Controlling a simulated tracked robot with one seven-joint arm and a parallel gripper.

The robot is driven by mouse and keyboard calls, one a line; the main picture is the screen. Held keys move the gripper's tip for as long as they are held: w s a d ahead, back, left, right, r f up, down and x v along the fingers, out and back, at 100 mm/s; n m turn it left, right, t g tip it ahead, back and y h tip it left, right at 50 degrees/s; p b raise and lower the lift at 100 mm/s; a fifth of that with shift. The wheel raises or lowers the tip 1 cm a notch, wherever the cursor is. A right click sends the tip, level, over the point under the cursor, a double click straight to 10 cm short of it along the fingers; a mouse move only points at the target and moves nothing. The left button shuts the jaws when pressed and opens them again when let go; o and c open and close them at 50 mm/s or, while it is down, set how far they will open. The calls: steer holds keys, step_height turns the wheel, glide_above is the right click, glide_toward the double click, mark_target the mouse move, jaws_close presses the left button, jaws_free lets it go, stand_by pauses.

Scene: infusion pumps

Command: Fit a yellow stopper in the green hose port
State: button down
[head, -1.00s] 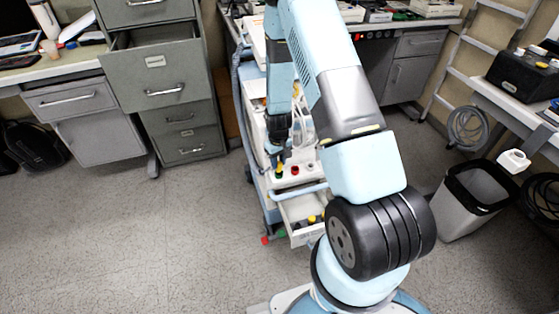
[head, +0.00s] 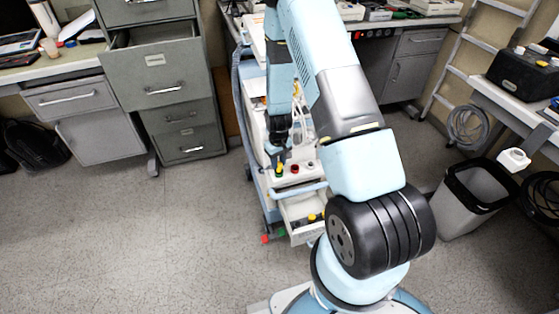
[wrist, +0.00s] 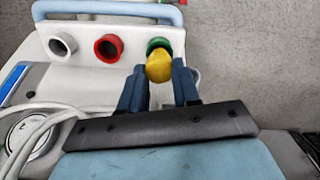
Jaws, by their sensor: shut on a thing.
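The green hose port (wrist: 158,44) is the right one of three round ports on the pale panel. A yellow stopper (wrist: 159,67) sits between the fingertips of my gripper (wrist: 159,78), which is shut on it. In the wrist view the stopper overlaps the lower part of the green port's ring. I cannot tell whether it is inside the port or just in front of it. In the head view my gripper (head: 279,158) points down at the green port (head: 279,175), with a little yellow showing between them.
A red port (wrist: 107,47) and a white port (wrist: 62,46) are left of the green one. A pale blue handle bar (wrist: 110,9) runs beyond the ports. Pale cables (wrist: 40,125) lie at left. Below the panel, an open cart drawer (head: 299,226) holds yellow and dark stoppers.

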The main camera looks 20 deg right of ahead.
steer(key=shift+f, duration=1.05)
steer(key=c, duration=0.7)
jaws_free()
steer(key=shift+c, duration=0.2)
steer(key=shift+r, duration=0.15)
step_height(320, 180, up, 14)
steer(key=shift+f, duration=0.2)
steer(key=s+r+m+t, duration=0.1)
steer(key=s+r, duration=0.3)
steer(key=r, duration=0.9)
steer(key=s+r+t, duration=0.2)
steer(key=s+r, duration=0.1)
steer(key=r, duration=1.1)
steer(key=s+r+m+t, duration=0.1)
steer(key=s+r, duration=0.6)
steer(key=s, duration=0.3)
steer(key=s+r+m+t, duration=0.1)
steer(key=s+r, duration=0.7)
steer(key=s, duration=0.3)
steer(key=shift+d+t, duration=0.3)
steer(key=shift+d, duration=0.05)
